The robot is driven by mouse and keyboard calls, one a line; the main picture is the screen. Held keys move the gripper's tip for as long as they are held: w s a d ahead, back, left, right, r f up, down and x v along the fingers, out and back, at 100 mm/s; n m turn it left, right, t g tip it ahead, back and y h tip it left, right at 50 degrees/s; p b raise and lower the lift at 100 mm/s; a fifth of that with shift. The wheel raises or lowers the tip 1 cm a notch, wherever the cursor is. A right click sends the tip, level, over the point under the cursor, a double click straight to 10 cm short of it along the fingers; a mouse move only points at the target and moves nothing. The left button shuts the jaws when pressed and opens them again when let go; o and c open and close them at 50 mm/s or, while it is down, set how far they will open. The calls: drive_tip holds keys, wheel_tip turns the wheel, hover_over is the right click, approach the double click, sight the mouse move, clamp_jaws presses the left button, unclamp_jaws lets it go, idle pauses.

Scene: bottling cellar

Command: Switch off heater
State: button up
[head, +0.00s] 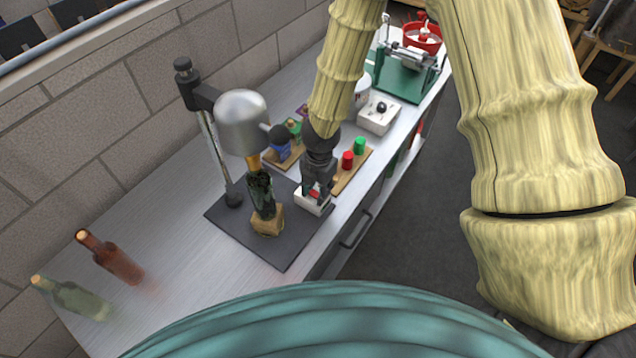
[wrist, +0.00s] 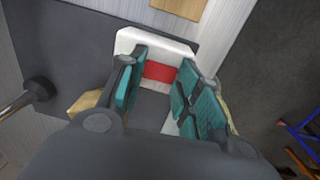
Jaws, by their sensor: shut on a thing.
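The heater has a silver bell-shaped hood (head: 243,122) on a post over a dark base plate (head: 285,250). A dark green bottle (head: 262,196) stands under the hood on a wooden block (head: 268,221). A white switch box (head: 309,205) with a red rocker sits at the plate's right side. My gripper (head: 318,190) points down at the box. In the wrist view, my gripper's teal-padded fingers (wrist: 160,95) are on either side of the white box (wrist: 150,42), with the red rocker (wrist: 159,72) showing between them. The fingers partly hide the box's sides. Whether the rocker is on or off cannot be told.
A wooden board with a red knob (head: 347,160) and a green knob (head: 360,146) lies just behind my gripper. A brown bottle (head: 110,258) and a pale green bottle (head: 70,297) stand at the front left. A green machine (head: 405,75) stands at the back.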

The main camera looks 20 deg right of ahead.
sight(315, 194)
drive_tip(key=shift+a+r+p, duration=0.2)
drive_tip(key=shift+p, duration=0.55)
drive_tip(key=shift+w+d+f+p, duration=0.1)
drive_tip(key=shift+f+p, duration=0.1)
drive_tip(key=shift+p, duration=0.4)
drive_tip(key=o, duration=1)
drive_tip(key=shift+r, duration=0.1)
wheel_tip(315, 194, up, 12)
drive_tip(key=shift+f, duration=0.1)
